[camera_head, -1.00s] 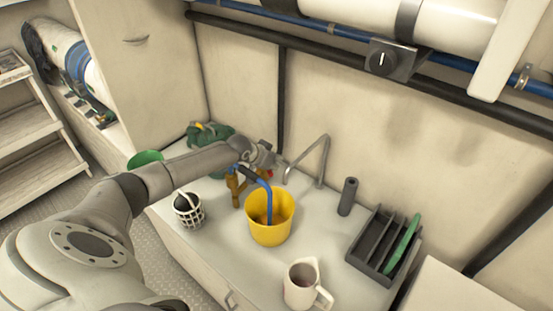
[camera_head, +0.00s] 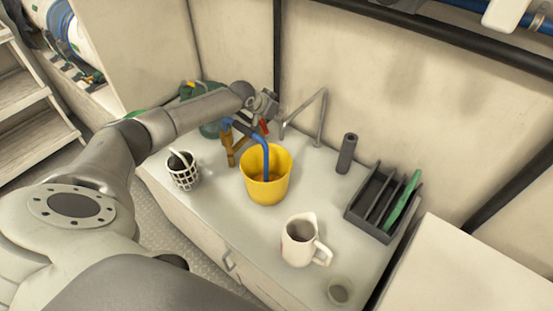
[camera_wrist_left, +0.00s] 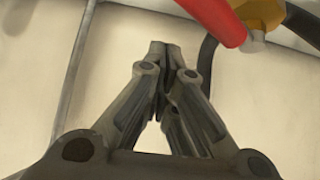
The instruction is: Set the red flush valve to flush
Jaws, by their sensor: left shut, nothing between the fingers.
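The red valve handle (camera_head: 265,126) sits at the brass valve fitting (camera_head: 229,147) on the counter, beside the blue hose (camera_head: 266,155) that runs into the yellow bucket (camera_head: 265,180). My left gripper (camera_head: 274,104) is just above and behind the red handle, near the wall. In the left wrist view, the gripper's fingertips (camera_wrist_left: 166,50) are together with nothing between them. The red handle (camera_wrist_left: 213,18) and part of the brass body (camera_wrist_left: 260,12) show at the upper right, apart from the fingertips. My arm hides part of the fitting. My right gripper is out of view.
A metal faucet (camera_head: 319,120) stands right of the gripper. A green object (camera_head: 188,92) lies behind my forearm. The front counter has free room.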

